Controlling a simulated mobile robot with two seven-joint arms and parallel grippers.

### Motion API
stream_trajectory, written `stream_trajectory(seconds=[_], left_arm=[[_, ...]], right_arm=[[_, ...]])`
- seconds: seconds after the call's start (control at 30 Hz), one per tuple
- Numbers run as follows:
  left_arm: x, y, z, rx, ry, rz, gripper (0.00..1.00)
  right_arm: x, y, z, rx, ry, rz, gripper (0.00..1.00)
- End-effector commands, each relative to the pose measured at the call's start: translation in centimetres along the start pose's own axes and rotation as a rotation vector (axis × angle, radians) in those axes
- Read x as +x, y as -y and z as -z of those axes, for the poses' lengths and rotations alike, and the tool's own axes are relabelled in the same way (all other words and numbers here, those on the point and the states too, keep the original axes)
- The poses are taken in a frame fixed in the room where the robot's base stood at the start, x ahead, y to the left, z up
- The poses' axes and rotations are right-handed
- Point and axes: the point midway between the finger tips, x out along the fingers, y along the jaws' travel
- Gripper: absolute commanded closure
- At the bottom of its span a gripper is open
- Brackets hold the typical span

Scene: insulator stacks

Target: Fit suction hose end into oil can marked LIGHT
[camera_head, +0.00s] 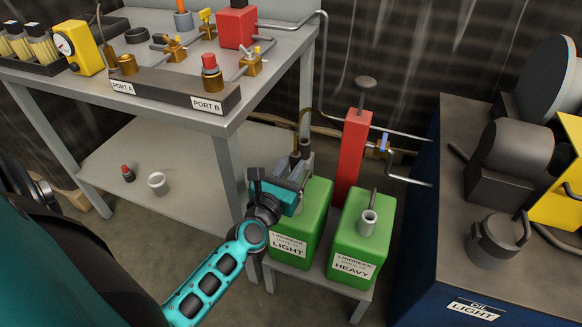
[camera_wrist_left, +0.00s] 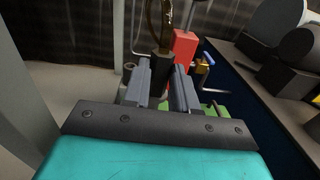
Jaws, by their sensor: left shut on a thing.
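The green oil can marked LIGHT (camera_head: 292,247) stands on a low grey stand. My left gripper (camera_head: 302,168) is over its top and shut on the dark suction hose end (camera_head: 305,147). In the left wrist view the black hose end (camera_wrist_left: 161,70) stands upright between the two grey fingers (camera_wrist_left: 161,90), with the brownish hose (camera_wrist_left: 160,25) rising from it. A grey tube-like piece (camera_wrist_left: 130,76) shows just left of the fingers. The gripper hides the can's opening, so I cannot tell whether the hose end is inside it. My right gripper is not in view.
The green can marked HEAVY (camera_head: 356,258), with an open grey neck (camera_head: 368,223), stands close on the right. A red pump column (camera_head: 351,155) rises behind the cans. A workbench (camera_head: 262,85) is at left; a dark blue console (camera_head: 425,240) is at right.

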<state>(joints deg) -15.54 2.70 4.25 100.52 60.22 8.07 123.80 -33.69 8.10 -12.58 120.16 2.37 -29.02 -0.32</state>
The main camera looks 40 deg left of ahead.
Motion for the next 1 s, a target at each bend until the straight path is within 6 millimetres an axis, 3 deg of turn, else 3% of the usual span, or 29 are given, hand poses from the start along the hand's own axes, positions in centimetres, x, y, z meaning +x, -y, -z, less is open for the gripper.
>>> stream_trajectory(seconds=[1.0], left_arm=[[0.01,-0.01,-0.04,0.0,0.001,0.0,1.0]], right_arm=[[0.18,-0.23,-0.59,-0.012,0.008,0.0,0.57]])
